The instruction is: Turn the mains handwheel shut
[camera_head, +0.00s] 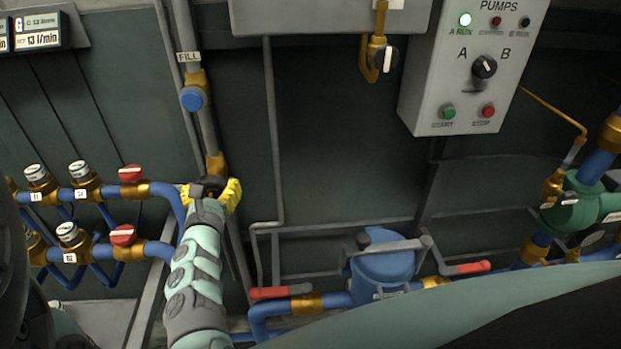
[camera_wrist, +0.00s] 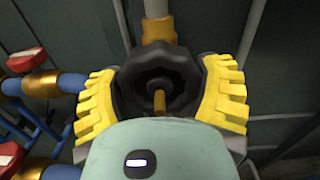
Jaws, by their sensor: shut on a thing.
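The black round handwheel (camera_wrist: 157,75) sits in the middle of the wrist view, with a brass stem at its centre. My gripper (camera_wrist: 160,95) has its yellow ridged fingers on the left and right sides of the wheel, shut on its rim. In the head view my gripper (camera_head: 212,192) is at the lower part of the vertical grey pipe, below the FILL label (camera_head: 188,57). There the handwheel (camera_head: 213,184) is mostly hidden behind my gripper and arm.
A blue knob (camera_head: 193,99) is on the pipe above. Blue pipes with red-capped valves (camera_head: 130,174) lie close on the left. A blue strainer-like vessel (camera_head: 383,265) and red lever handles (camera_head: 282,292) are lower right. The grey pump panel (camera_head: 470,70) is upper right; A RUN is lit green.

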